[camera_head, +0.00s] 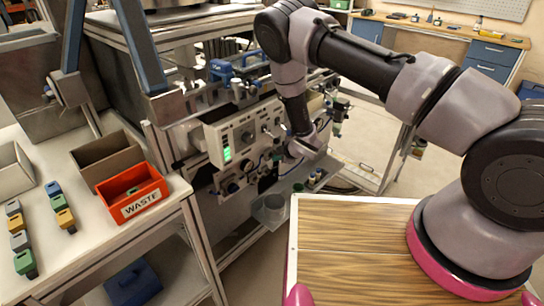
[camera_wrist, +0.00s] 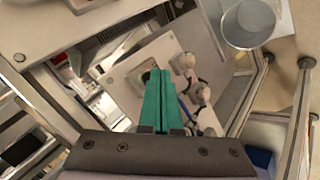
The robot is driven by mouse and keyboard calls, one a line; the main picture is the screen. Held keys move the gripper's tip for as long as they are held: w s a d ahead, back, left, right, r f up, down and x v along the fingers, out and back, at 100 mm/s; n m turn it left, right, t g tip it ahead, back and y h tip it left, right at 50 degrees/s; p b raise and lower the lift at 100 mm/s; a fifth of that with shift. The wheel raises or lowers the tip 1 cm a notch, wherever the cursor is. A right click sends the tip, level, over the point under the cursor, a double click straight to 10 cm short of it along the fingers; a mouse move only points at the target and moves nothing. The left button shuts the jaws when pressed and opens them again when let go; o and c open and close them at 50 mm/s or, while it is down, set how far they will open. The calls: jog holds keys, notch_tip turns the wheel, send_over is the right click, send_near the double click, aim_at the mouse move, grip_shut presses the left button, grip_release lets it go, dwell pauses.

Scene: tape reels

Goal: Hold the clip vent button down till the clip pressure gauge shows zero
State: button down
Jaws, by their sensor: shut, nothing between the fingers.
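My gripper (camera_wrist: 158,72) shows in the wrist view as two green fingers pressed together, with nothing between them. The fingertips lie over a pale plate (camera_wrist: 124,76) with a small dark round spot beside them; I cannot tell whether they touch it. In the head view my wrist is bent down in front of the machine's control panel (camera_head: 247,132), and the fingertips are hard to make out. Dark round fittings (camera_head: 233,188) sit below this panel. I cannot tell which part is the clip vent button or the clip pressure gauge, and no reading is legible.
A green-lit indicator (camera_head: 227,154) is on the panel. A grey cup (camera_head: 272,208) stands on a ledge below my wrist. At left, a table holds a red WASTE bin (camera_head: 133,194), a brown bin (camera_head: 105,158) and several coloured blocks. A wooden-topped surface (camera_head: 350,245) is in front.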

jog(key=shift+w+a+r, duration=0.3)
jog(key=shift+w+a, duration=0.1)
jog(key=shift+a, duration=0.15)
jog(key=shift+s+a, duration=0.2)
jog(key=shift+a, duration=0.05)
dwell(1.1)
jog(key=shift+s+d+f, duration=0.1)
jog(key=shift+d, duration=0.1)
dwell(1.5)
jog(key=shift+s+d+f, duration=0.1)
jog(key=shift+s+d, duration=0.3)
jog(key=shift+d, duration=0.4)
jog(key=shift+s+d, duration=0.75)
jog(key=shift+d, duration=0.3)
jog(key=shift+s+d, duration=0.75)
jog(key=shift+d, duration=0.25)
